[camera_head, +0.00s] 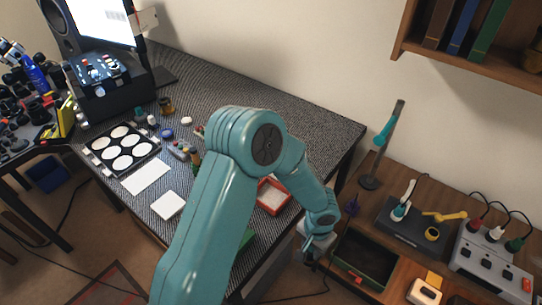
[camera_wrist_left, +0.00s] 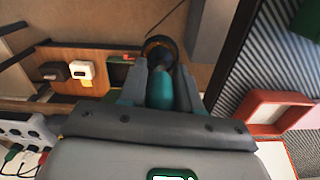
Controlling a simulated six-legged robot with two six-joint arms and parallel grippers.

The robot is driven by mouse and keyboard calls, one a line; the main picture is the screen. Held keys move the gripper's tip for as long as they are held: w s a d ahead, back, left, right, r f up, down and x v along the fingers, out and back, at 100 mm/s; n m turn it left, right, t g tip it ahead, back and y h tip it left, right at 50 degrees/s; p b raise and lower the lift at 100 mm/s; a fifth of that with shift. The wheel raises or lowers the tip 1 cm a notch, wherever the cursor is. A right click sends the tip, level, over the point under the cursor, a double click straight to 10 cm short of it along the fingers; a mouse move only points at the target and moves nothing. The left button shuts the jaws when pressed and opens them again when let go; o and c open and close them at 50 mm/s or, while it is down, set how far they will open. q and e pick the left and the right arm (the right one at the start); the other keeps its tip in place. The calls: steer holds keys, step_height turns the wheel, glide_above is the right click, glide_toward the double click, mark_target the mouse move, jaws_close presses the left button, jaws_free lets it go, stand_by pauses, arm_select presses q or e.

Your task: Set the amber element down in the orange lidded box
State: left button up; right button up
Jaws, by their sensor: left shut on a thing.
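My left gripper (camera_head: 314,250) hangs over the gap between the dark table and the wooden bench. In the left wrist view my left gripper (camera_wrist_left: 160,75) is shut on a round, dark-rimmed piece with a brownish-amber tint, the amber element (camera_wrist_left: 158,42), which sticks out past the fingertips. The fingers hide part of it. An orange-red box (camera_head: 273,196) with a pale inside stands near the table's right edge, partly behind my arm. It also shows in the left wrist view (camera_wrist_left: 252,124), apart from the gripper. I cannot make out its lid.
On the wooden bench are a dark open tray (camera_head: 364,262), a white-and-orange item (camera_head: 424,292), a soldering station (camera_head: 412,222) and a grey power box (camera_head: 492,262). A lens tray (camera_head: 121,148) and a white pad (camera_head: 168,205) lie on the table. The table's back right is bare.

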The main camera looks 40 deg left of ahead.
arm_select(q)
steer(key=w+a+r+p, duration=0.2)
steer(key=a+r, duration=0.3)
steer(key=a, duration=0.3)
steer(key=w+a+r+n+p, duration=0.1)
steer(key=w+a+r, duration=0.2)
steer(key=a+r, duration=0.3)
steer(key=w+a+r+p, duration=0.2)
steer(key=a+r, duration=0.1)
steer(key=a, duration=0.6)
steer(key=shift+w+f+b, duration=0.2)
steer(key=shift+f+b, duration=1.35)
steer(key=shift+f, duration=1.1)
steer(key=shift+f, duration=0.15)
steer(key=shift+f+b, duration=1.5)
steer(key=shift+f, duration=0.1)
steer(key=shift+f+b, duration=1.05)
steer(key=shift+f, duration=0.35)
steer(key=shift+f+b, duration=0.5)
steer(key=shift+f, duration=0.05)
steer(key=shift+s+f+b, duration=0.15)
steer(key=shift+f+b, duration=0.05)
steer(key=shift+b, duration=0.15)
